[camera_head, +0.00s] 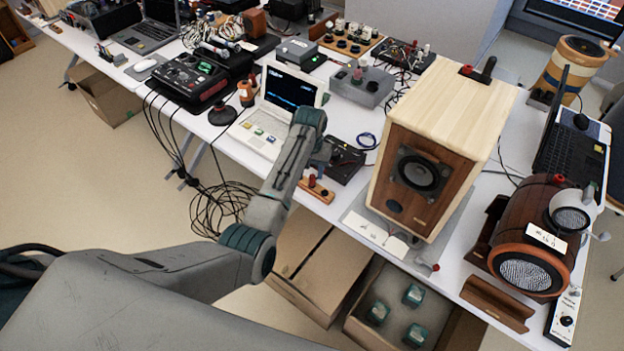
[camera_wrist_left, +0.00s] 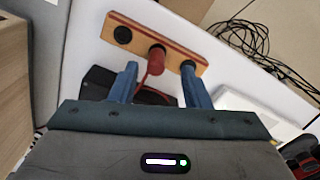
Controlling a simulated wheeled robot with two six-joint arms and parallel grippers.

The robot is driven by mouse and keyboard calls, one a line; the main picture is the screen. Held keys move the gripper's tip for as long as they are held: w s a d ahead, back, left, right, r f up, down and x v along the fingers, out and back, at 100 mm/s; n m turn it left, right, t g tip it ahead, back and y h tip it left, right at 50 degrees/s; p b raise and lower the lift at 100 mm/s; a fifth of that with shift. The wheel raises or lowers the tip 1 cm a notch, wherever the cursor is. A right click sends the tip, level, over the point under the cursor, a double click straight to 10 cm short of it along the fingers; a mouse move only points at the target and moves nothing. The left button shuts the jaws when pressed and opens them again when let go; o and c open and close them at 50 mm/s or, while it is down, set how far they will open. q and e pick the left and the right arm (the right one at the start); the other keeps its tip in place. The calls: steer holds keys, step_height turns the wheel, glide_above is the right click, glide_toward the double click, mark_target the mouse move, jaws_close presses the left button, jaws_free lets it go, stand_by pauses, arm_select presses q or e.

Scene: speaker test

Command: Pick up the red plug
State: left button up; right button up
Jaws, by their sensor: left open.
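The red plug (camera_wrist_left: 156,59) stands in a narrow wooden socket strip (camera_wrist_left: 185,58) with black sockets, and a thin red cable runs from it. In the head view the red plug (camera_head: 312,181) shows small on the strip (camera_head: 325,194) at the table's front edge. My left gripper (camera_wrist_left: 159,67) is open, its two blue fingers pointing at the strip with the plug between them at about fingertip level. I cannot tell whether either finger touches it. In the head view my left gripper (camera_head: 319,156) is just above the strip, partly hidden by its arm. My right gripper is not in view.
A wooden speaker (camera_head: 415,150) stands right of the strip. A black device (camera_head: 345,163) lies beside the strip, and a white laptop (camera_head: 275,110) stands behind left. A barrel-shaped speaker (camera_head: 525,235) is at the right. Loose cables (camera_head: 222,205) hang below the table edge.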

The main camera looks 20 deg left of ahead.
mark_target(312, 177)
arm_select(q)
steer(key=f, duration=0.4)
steer(key=shift+s+d+p, duration=0.15)
steer(key=shift+d+p, duration=0.05)
steer(key=shift+p, duration=0.2)
jaws_close()
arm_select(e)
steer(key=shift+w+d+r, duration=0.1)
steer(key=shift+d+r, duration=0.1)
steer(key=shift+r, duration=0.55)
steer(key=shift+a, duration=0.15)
arm_select(q)
steer(key=shift+r, duration=0.15)
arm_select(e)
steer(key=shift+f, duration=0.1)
